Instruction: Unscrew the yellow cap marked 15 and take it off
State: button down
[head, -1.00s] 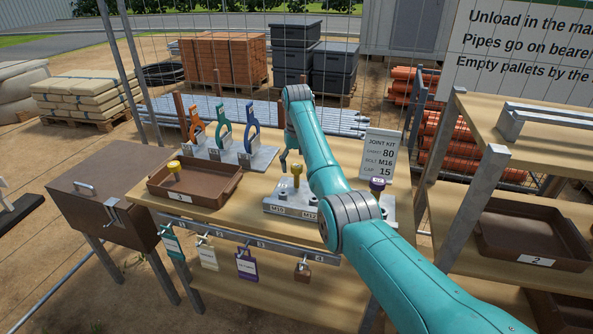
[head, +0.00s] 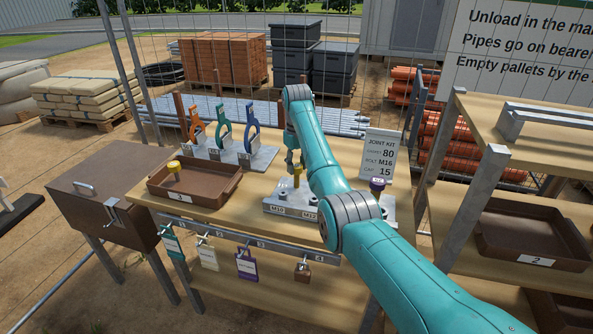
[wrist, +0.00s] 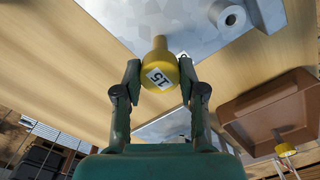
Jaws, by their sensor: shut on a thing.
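The yellow cap marked 15 (wrist: 160,73) sits between my fingertips in the wrist view, its label facing the camera. My gripper (wrist: 160,72) is shut on it, one finger on each side. A narrower yellow shaft (wrist: 160,43) runs from the cap toward the grey plate (wrist: 135,20). In the head view the cap (head: 297,169) is upright above the metal block (head: 285,210), with my gripper (head: 295,162) at its top. I cannot tell how far it is threaded on. My arm hides part of the block.
A brown tray marked 3 (head: 215,199) holds another yellow piece (head: 174,171). Orange and blue clamps (head: 222,135) stand behind it. Padlocks and tags hang from the front rail.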

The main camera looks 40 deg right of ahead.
aim_at(297, 165)
jog(key=shift+r, duration=0.65)
jog(key=shift+r, duration=2)
jog(key=c, duration=1.3)
grip_release()
jog(key=shift+c, duration=0.2)
grip_shut()
